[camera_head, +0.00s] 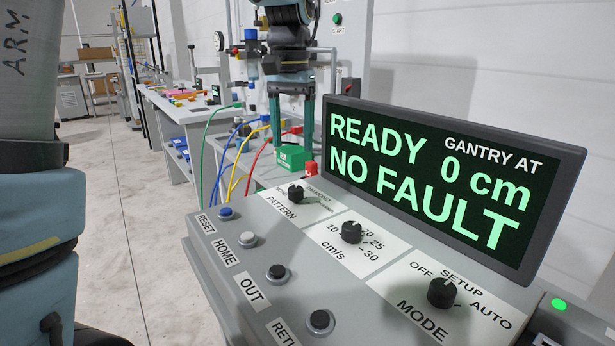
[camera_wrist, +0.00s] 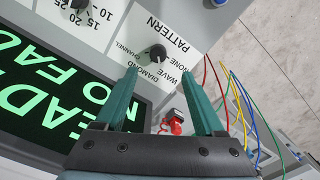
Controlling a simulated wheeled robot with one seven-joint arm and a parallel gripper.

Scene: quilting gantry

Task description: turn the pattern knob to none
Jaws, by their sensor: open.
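The black pattern knob (camera_head: 296,193) sits at the far left end of the grey control panel, on a white plate lettered PATTERN, with NONE, WAVE, DIAMOND and CHANNEL around it. In the wrist view the knob (camera_wrist: 158,53) lies just past my fingertips, roughly centred between them. Its pointer is too small to read with certainty. My gripper (camera_wrist: 160,70) is open and empty, with two teal fingers apart. In the head view my gripper (camera_head: 291,138) hangs pointing down beyond the knob, apart from it.
The speed knob (camera_head: 351,232) and mode knob (camera_head: 442,292) sit to the right. Buttons line the front, including the blue reset button (camera_head: 225,213). The tilted display (camera_head: 450,180) reads READY, NO FAULT, 0 cm. A red part (camera_head: 312,169) and cables (camera_head: 245,165) are near my gripper.

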